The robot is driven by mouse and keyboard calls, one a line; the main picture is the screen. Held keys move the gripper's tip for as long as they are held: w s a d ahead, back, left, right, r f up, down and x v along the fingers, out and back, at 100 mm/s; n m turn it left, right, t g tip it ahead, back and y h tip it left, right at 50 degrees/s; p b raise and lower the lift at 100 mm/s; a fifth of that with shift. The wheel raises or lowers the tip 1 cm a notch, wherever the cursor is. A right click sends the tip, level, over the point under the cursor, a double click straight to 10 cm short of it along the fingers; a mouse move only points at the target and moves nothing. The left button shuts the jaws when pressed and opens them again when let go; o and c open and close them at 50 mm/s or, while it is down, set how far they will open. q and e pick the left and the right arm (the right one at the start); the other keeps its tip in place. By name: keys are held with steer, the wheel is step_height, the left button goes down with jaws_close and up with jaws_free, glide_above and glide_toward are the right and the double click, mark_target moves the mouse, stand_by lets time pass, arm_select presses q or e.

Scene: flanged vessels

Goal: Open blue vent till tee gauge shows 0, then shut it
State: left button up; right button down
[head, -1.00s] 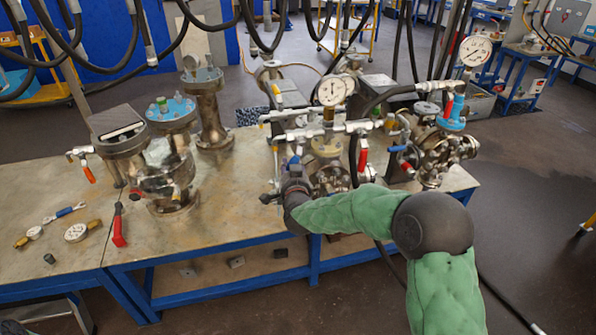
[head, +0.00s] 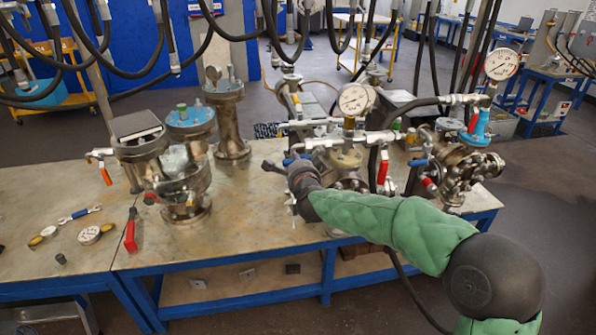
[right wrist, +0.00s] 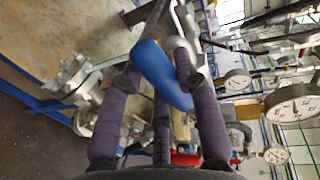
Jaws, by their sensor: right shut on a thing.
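The blue vent handle (head: 298,159) sits on the left side of the middle vessel's pipework. In the right wrist view the blue handle (right wrist: 160,72) lies between the purple-padded fingers. My right gripper (head: 283,166) is shut on it, and the dark wrist hides part of the valve. The white dial of the tee gauge (head: 355,98) stands above the pipework of the middle vessel (head: 347,160). A large dial also shows in the right wrist view (right wrist: 292,105); its reading is too small to tell surely. My left gripper is not in view.
A red-handled valve (head: 382,167) hangs right of the gauge. The right vessel (head: 460,170) carries another gauge (head: 501,64). A blue-topped vessel (head: 190,150) stands at left. Loose gauges (head: 89,235) and a red-handled tool (head: 130,230) lie on the table (head: 235,235).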

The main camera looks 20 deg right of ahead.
steer(key=shift+a+r+m+b, duration=0.1)
steer(key=shift+r+m+b, duration=0.2)
steer(key=shift+r+m, duration=0.25)
steer(key=c, duration=0.9)
jaws_free()
steer(key=shift+o, duration=0.2)
steer(key=shift+s, duration=0.1)
steer(key=v, duration=1.1)
steer(key=shift+s, duration=0.4)
